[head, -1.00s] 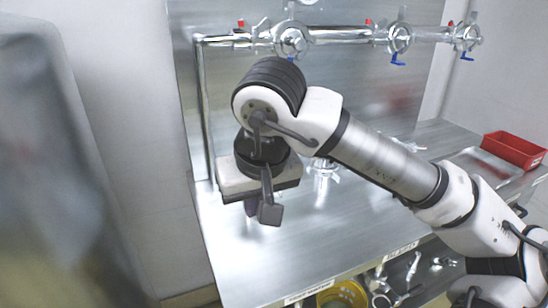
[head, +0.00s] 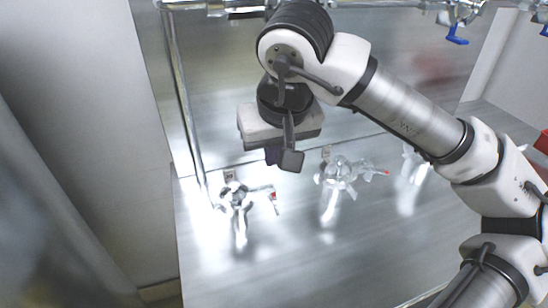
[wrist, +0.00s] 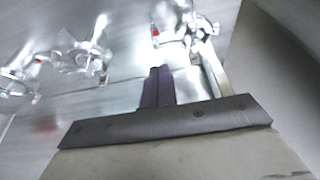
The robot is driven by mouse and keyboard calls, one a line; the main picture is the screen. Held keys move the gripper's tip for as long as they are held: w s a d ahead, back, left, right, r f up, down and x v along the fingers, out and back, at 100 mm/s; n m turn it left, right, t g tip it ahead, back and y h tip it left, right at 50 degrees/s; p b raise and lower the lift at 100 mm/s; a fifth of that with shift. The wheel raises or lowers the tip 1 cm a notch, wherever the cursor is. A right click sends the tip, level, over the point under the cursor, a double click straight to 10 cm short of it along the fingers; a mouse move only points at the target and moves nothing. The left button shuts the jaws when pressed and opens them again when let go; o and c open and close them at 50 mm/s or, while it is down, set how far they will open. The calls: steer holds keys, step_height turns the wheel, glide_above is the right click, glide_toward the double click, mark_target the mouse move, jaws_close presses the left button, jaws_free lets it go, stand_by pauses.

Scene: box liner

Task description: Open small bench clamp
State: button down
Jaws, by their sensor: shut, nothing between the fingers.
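Several shiny metal clamp fittings stand on the steel bench. The left clamp (head: 237,196) has a red-tipped lever on its right, and a middle clamp (head: 341,172) has a red tip pointing right. A third fitting (head: 414,160) is partly behind my arm. I cannot tell which is the small bench clamp. My gripper (head: 272,157) is above and behind the left clamp in the picture, apart from it, fingers shut and empty. In the wrist view the closed dark fingers (wrist: 157,86) point toward a clamp with a red tip (wrist: 203,34), with other clamps (wrist: 84,56) to the left.
The steel bench (head: 300,245) is clear in front of the clamps. A steel back panel rises behind, with pipework and a blue-handled valve (head: 457,36) at the top. A vertical pipe (head: 183,100) runs at the left. A red bin (head: 542,142) shows at the right edge.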

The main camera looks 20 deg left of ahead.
mark_target(266, 190)
steer(key=p+x, duration=0.1)
steer(key=x, duration=0.8)
steer(key=shift+s+a+f, duration=0.1)
steer(key=shift+a+f, duration=0.05)
